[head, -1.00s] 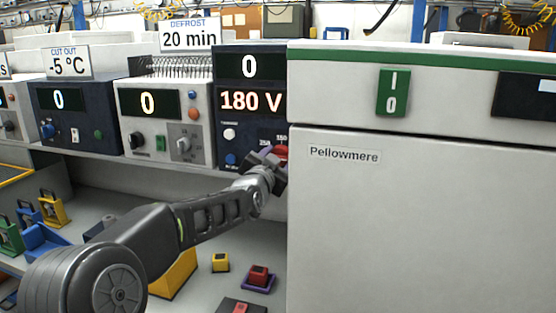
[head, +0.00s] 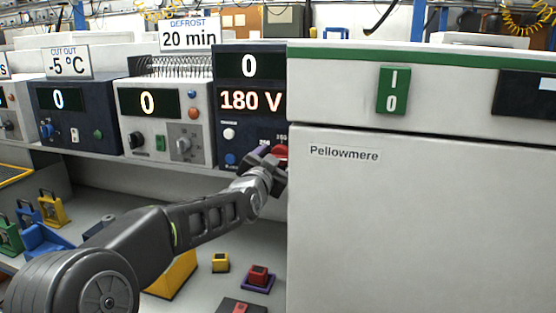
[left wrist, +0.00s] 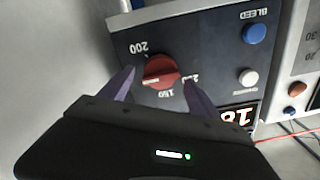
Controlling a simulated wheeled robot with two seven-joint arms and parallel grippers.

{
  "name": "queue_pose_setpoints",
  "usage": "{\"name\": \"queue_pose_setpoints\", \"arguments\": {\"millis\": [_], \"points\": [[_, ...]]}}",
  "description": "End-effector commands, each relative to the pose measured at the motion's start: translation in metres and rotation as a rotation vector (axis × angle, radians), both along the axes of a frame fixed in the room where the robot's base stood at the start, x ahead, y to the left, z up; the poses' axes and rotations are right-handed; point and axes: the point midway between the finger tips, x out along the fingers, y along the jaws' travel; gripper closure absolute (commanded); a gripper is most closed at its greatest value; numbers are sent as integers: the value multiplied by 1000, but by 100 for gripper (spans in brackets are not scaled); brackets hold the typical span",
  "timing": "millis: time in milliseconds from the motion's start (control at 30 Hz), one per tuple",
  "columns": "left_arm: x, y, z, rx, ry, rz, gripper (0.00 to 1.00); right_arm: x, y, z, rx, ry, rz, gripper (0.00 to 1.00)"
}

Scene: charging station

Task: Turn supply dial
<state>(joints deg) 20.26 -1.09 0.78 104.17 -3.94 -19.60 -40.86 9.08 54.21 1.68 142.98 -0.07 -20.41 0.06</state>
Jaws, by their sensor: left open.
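The red supply dial (head: 281,151) sits on the dark blue panel of the supply unit (head: 228,133), beneath a display (head: 250,101) reading 180 V. My left gripper (head: 268,160) is at the dial and partly covers it in the head view. In the left wrist view the dial (left wrist: 160,72) shows upside down, with printed scale numbers around it. The purple fingers of my left gripper (left wrist: 160,83) are open, one on each side of the dial. I cannot tell whether they touch it. My right gripper is not in view.
A white Pellowmere cabinet (head: 420,220) stands close to the right of the dial, with a green switch (head: 392,91). Left of the unit is a grey unit (head: 165,120) with its own dial. Yellow and red blocks (head: 258,275) lie on the bench below.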

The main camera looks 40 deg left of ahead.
Motion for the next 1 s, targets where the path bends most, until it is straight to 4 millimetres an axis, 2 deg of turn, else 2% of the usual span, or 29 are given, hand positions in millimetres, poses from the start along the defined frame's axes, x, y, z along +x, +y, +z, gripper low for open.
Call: {"name": "queue_pose_setpoints", "arguments": {"millis": [300, 400, 900, 1000], "points": [[-48, -17, -1, 1, -3, 1, 29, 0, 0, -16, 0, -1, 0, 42], [-58, -20, -1, 0, -1, 0, 29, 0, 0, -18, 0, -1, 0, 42], [-63, -22, -1, 0, 0, 0, 29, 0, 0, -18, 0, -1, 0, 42], [-65, -15, 1, -1, 6, 13, 29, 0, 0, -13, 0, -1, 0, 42]]}}
